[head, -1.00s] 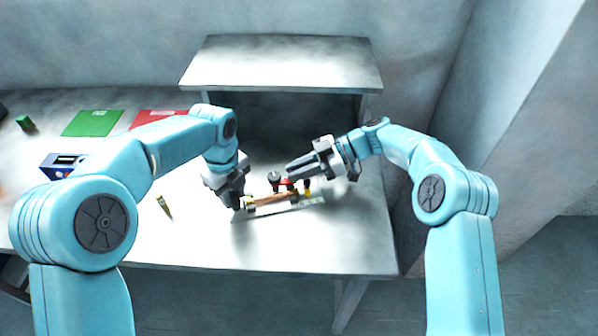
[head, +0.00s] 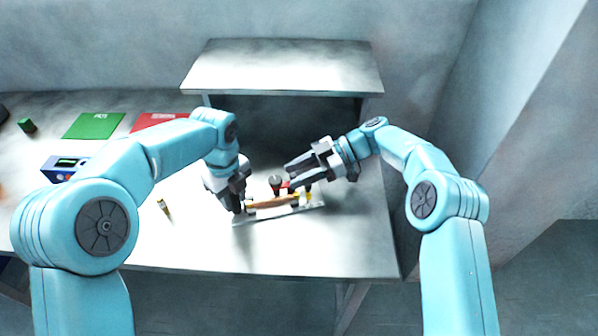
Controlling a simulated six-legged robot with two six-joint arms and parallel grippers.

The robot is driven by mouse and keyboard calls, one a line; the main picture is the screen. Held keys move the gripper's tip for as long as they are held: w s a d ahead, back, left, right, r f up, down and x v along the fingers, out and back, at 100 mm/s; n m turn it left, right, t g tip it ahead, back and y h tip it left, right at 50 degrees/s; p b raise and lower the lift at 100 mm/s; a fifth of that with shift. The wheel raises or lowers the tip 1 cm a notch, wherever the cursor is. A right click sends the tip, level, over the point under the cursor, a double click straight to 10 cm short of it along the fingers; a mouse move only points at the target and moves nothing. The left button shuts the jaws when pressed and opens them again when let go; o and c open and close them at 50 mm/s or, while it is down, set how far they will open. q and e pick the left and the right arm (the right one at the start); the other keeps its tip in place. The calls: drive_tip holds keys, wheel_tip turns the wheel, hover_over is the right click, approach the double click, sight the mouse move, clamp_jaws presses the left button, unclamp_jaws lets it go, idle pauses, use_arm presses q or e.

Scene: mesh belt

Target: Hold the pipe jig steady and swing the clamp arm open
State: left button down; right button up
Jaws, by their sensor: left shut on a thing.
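The pipe jig (head: 302,208) is a pale flat plate on the bench with a copper-coloured pipe (head: 275,201) lying along it. A clamp with a dark round knob (head: 276,181) and some red parts (head: 285,184) stands behind the pipe. A yellow part (head: 308,190) is near its right end. My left gripper (head: 239,208) is shut on the left end of the jig; the grip itself is partly hidden by the fingers. My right gripper (head: 291,174) is open, its fingers apart above and beside the clamp's red parts. I cannot tell if they touch.
A raised grey shelf (head: 285,68) stands behind the jig, with a dark recess under it. The bench front (head: 330,255) is clear.

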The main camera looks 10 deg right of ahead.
drive_tip(key=v, duration=0.7)
drive_tip(key=shift+d, duration=0.25)
use_arm(q)
drive_tip(key=c, duration=0.7)
unclamp_jaws()
drive_tip(key=shift+c, duration=0.2)
use_arm(e)
drive_tip(key=shift+r, duration=0.1)
